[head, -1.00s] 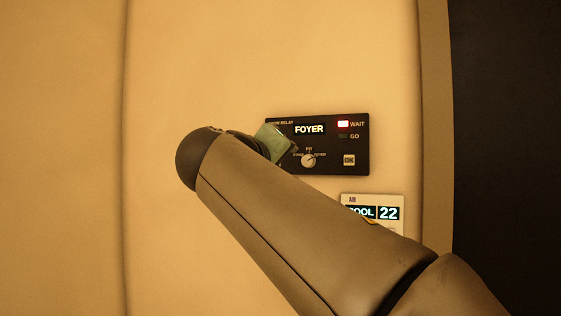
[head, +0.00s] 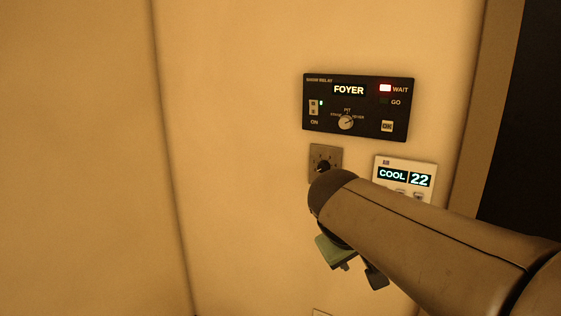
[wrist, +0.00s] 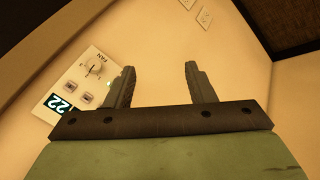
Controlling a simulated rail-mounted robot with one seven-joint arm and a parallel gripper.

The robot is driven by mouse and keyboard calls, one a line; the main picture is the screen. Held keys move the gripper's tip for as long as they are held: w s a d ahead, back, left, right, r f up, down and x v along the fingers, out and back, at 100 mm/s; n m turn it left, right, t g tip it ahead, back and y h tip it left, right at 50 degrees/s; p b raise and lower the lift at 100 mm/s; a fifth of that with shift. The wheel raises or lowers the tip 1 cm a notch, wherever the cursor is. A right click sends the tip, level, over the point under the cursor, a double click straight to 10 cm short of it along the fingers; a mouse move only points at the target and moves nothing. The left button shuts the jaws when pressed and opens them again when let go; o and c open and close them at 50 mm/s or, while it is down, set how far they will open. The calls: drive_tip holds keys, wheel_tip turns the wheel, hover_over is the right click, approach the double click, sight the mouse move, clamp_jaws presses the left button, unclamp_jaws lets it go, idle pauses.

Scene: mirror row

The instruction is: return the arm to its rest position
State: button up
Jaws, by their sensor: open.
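My gripper (wrist: 160,88) is open in the wrist view, its two dark fingers apart with nothing between them. In the head view my gripper (head: 358,272) hangs low under the end of my arm, partly hidden by it, below the wall panels. My arm (head: 430,235) reaches in from the lower right. The gripper appears apart from the panels.
A black relay panel (head: 330,105) reads FOYER, with its red WAIT lamp lit. Below it are a dial plate (head: 318,158) and a white COOL 22 panel (head: 405,163), also in the wrist view (wrist: 80,75). A dark opening (head: 525,140) lies right. The wall left is bare.

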drive_tip(key=s+f+m+g+y+p, duration=0.1)
drive_tip(key=s+f+g+y+p, duration=0.1)
drive_tip(key=s, duration=0.7)
drive_tip(key=s+f+m+g+y+p, duration=0.2)
drive_tip(key=s+p, duration=0.4)
drive_tip(key=s, duration=0.3)
wheel_tip(320, 180, down, 2)
drive_tip(key=shift+a+f+g+p, duration=0.25)
drive_tip(key=shift+g+p, duration=0.15)
drive_tip(key=shift+g, duration=0.3)
drive_tip(key=shift+w+r, duration=0.15)
